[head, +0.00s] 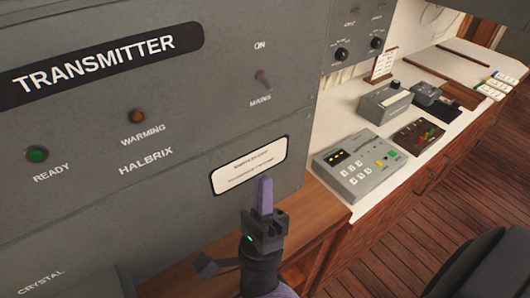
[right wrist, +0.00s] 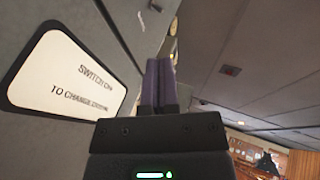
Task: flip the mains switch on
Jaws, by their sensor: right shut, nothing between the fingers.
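The mains switch (head: 262,78) is a small toggle lever on the grey transmitter panel (head: 210,90), between the labels ON above and MAINS below. Its exact tilt is too small to tell. My right gripper (head: 265,188) is below the switch, in front of the lower part of the panel near a white label plate (head: 232,178). Its purple fingers are closed together and empty, pointing up. In the right wrist view the shut fingers (right wrist: 159,82) stand beside the label plate (right wrist: 68,75), apart from the switch. My left gripper is out of view.
A green READY lamp (head: 37,154) and an amber WARMING lamp (head: 137,116) sit left of the switch. A keypad box (head: 358,166) and other small devices stand on the white counter to the right. A dark rounded object (head: 490,270) is at the lower right.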

